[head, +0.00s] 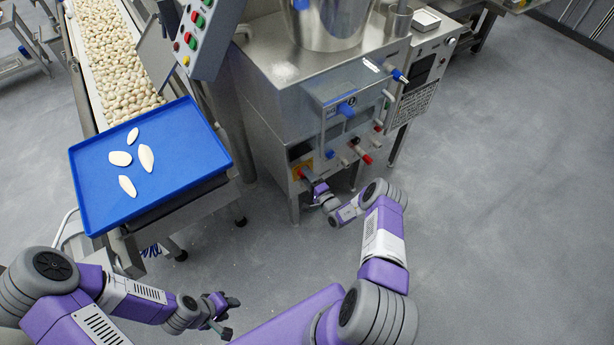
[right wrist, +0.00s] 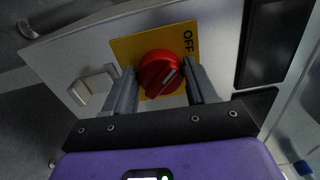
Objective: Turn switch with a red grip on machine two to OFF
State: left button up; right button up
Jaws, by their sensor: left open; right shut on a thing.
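The red rotary grip (right wrist: 161,73) sits on a yellow plate (right wrist: 126,47) with the word OFF at its right side in the right wrist view. A white line on the grip points obliquely, not straight at the word. My right gripper (right wrist: 163,88) has its fingers on either side of the red grip and is shut on it. In the head view my right gripper (head: 318,188) is at the lower front of the steel machine (head: 290,95), where the arm partly hides the switch. My left gripper (head: 226,309) is open and empty above the floor.
A control box (head: 200,30) with coloured buttons hangs above. Blue and red handles stick out of the machine near my right arm. The floor at right is clear.

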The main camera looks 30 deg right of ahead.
jog(key=shift+n, duration=0.3)
dwell(0.4)
jog(key=o, duration=1)
jog(key=s, duration=0.2)
jog(key=s+p, duration=0.1)
jog(key=s, duration=0.2)
jog(key=s+p, duration=0.1)
jog(key=s, duration=0.1)
jog(key=shift+s+d, duration=0.3)
